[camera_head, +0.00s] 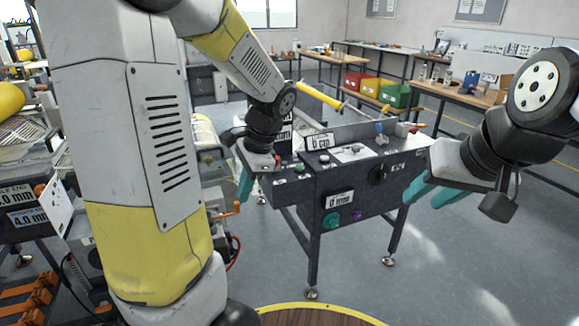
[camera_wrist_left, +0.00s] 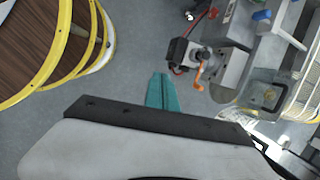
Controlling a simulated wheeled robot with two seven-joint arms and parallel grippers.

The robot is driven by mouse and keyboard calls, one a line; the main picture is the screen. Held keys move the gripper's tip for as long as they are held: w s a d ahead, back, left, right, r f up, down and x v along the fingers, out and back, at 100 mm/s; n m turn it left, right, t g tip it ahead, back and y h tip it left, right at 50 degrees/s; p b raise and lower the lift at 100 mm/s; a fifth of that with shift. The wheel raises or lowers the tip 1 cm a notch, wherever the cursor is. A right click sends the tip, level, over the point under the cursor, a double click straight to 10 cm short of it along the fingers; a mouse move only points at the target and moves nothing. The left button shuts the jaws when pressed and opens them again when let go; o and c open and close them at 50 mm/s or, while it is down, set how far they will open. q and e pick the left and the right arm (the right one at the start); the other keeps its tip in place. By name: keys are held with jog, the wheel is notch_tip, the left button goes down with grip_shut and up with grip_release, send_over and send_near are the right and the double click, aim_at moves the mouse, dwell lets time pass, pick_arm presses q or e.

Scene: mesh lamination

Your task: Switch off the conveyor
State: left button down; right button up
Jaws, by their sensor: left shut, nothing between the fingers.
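A dark machine with a control panel (camera_head: 347,190) stands in the middle of the head view. It looks like the conveyor's control unit, but I cannot be sure. My left gripper (camera_head: 243,186) is shut and empty, pointing down beside the machine's left end, apart from the buttons. Its teal fingers also show in the left wrist view (camera_wrist_left: 160,91), above the floor. My right gripper (camera_head: 431,192) is open and empty, right of the machine.
An orange lever (camera_head: 237,208) is close to my left gripper; it also shows in the left wrist view (camera_wrist_left: 198,74). Red, yellow and green bins (camera_head: 399,96) and workbenches (camera_head: 455,98) are behind. A round wooden top with a yellow rim (camera_head: 318,309) is in front. Floor at right is clear.

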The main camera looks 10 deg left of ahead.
pick_arm(q)
jog(key=w+a+f+m+t+y, duration=0.1)
jog(key=w+a+f+m+y, duration=0.2)
jog(key=w+f+m+y, duration=0.4)
jog(key=w+a+f+m+t+y, duration=0.1)
jog(key=w+a+f+m+y, duration=0.1)
jog(key=w+f+m+y, duration=0.6)
jog(key=w+d+f+m+t+h, duration=0.2)
jog(key=d+m+t, duration=0.4)
jog(key=m+t, duration=0.3)
jog(key=w+d+f+m+t+h, duration=0.3)
jog(key=w+d+m+t, duration=0.3)
jog(key=m+t, duration=0.3)
jog(key=w+f+m, duration=0.1)
jog(key=m, duration=0.3)
jog(key=shift+d, duration=0.4)
jog(key=shift+a, duration=0.1)
jog(key=x, duration=1.4)
jog(key=shift+r, duration=0.2)
